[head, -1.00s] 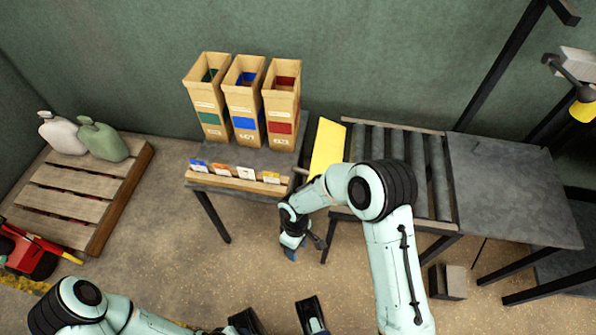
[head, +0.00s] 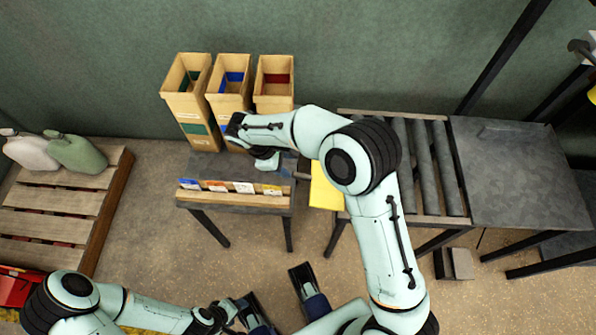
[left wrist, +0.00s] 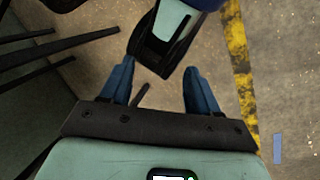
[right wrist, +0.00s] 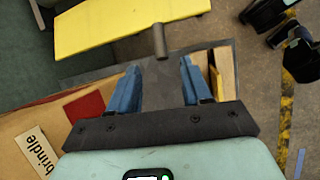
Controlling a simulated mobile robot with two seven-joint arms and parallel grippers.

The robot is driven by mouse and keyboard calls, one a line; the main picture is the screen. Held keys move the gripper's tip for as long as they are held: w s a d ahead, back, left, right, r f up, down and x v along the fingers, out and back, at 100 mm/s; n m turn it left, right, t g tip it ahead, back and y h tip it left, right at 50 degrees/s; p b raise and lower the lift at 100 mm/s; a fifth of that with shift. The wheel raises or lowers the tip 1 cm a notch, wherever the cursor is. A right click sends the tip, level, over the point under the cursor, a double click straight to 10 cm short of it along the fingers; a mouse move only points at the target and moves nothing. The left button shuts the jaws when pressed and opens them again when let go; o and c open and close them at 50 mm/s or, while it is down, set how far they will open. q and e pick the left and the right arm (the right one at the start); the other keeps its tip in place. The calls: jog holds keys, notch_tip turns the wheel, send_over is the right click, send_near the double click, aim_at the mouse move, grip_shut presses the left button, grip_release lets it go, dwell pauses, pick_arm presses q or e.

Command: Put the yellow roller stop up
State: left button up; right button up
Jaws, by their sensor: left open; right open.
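The yellow roller stop (head: 325,190) is a flat plate at the left end of the roller conveyor. My right arm hides much of it in the head view. In the right wrist view the yellow roller stop (right wrist: 130,22) lies beyond the fingers, with a short grey bar (right wrist: 160,42) sticking out from its near edge. My right gripper (right wrist: 160,64) is open and empty, its fingertips spread on either side of the line to the bar, just short of it. My left gripper (left wrist: 158,68) is open and empty over the floor.
The conveyor rollers (head: 425,165) and a grey table (head: 515,180) lie to the right. A pallet (head: 60,190) is left.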

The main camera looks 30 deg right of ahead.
aim_at(300, 175)
pick_arm(q)
jog(key=shift+t+y, duration=0.3)
jog(key=shift+t, duration=0.2)
jog(key=w+f, duration=0.1)
jog(key=w+a+b, duration=0.1)
jog(key=w+f+b, duration=0.1)
jog(key=shift+w+a+f, duration=0.2)
jog(key=shift+a+f, duration=0.1)
pick_arm(e)
jog(key=x, duration=1)
jog(key=shift+f, duration=0.25)
grip_shut()
